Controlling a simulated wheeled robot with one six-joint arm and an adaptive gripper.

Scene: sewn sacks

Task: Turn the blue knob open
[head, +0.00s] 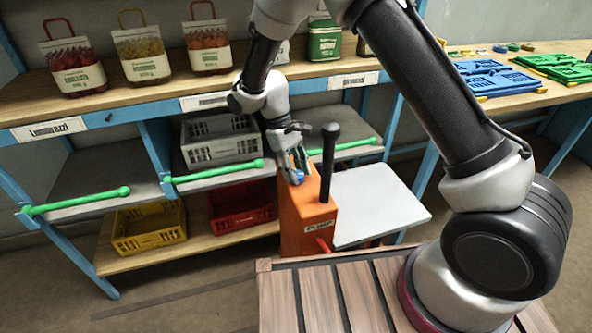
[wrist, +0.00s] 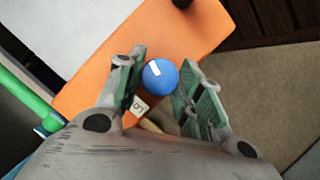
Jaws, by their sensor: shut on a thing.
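The blue knob (head: 297,176) sits on top of an orange box (head: 313,222) labelled like "PUMP". In the wrist view the round blue knob (wrist: 160,75) carries a short white mark pointing up and to the left. My gripper (head: 293,160) is at the knob from above. In the wrist view its two green-padded fingers (wrist: 164,68) stand on either side of the knob, shut on it. A small white tag (wrist: 139,106) lies beside the knob on the orange top, partly behind the left finger.
A black upright handle (head: 329,160) rises from the box right next to my gripper. A pale panel (head: 380,204) is to the right. Behind are shelves with green rails (head: 217,171), a grey crate (head: 220,148), a yellow crate (head: 150,240) and a red crate (head: 242,207).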

